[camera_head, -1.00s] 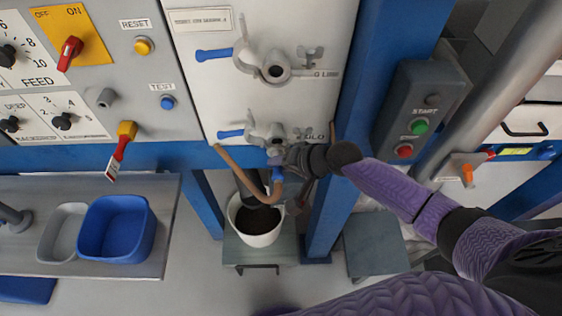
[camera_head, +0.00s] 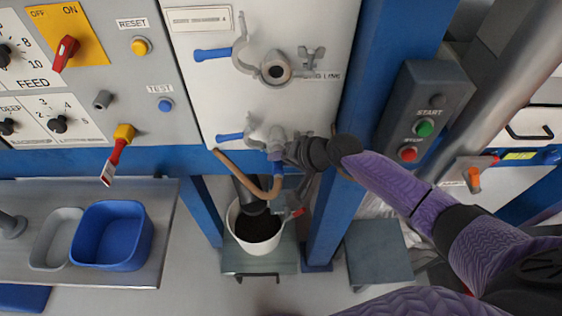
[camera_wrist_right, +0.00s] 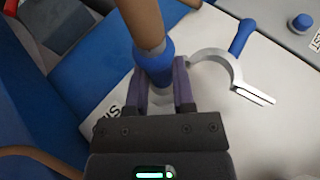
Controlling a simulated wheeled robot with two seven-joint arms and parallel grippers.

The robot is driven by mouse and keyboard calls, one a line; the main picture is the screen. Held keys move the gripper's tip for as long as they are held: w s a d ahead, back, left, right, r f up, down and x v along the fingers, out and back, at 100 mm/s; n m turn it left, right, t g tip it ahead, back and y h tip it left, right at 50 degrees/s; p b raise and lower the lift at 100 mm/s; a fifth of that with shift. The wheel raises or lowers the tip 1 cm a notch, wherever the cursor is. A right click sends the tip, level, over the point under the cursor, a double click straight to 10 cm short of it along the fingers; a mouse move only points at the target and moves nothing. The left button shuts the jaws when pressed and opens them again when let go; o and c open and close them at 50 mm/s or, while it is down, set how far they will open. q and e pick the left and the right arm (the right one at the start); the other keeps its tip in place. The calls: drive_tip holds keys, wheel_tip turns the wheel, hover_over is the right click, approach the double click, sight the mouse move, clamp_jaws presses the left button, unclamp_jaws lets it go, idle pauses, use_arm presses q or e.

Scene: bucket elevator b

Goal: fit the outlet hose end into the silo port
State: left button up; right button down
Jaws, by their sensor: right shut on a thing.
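The brown outlet hose (camera_head: 229,163) loops down from the panel's lower edge and back up to its blue end cuff (camera_head: 277,170). My right gripper (camera_head: 280,153) is shut on this cuff, just below the silo port (camera_head: 276,136). In the right wrist view the blue cuff (camera_wrist_right: 155,68) sits between my purple fingers (camera_wrist_right: 161,88). It hides the port opening, so I cannot tell whether the end is inside it. The silo clamp (camera_wrist_right: 232,76) stands open beside the cuff, its blue handle (camera_head: 230,137) pointing left. My left gripper is not in view.
A second port (camera_head: 275,69) with an open clamp is above. A white bucket (camera_head: 257,233) with dark contents stands below on a stool. A blue post (camera_head: 345,170) rises close to my right arm. Blue and grey bins (camera_head: 112,235) lie on the left shelf.

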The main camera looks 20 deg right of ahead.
drive_tip(key=shift+c, duration=1.9)
unclamp_jaws()
drive_tip(key=shift+s+d+r, duration=0.1)
drive_tip(key=shift+r, duration=0.05)
drive_tip(key=p+v, duration=0.2)
drive_tip(key=v, duration=0.7)
drive_tip(key=shift+s+p, duration=0.15)
drive_tip(key=shift+p, duration=0.2)
drive_tip(key=shift+d+r, duration=0.15)
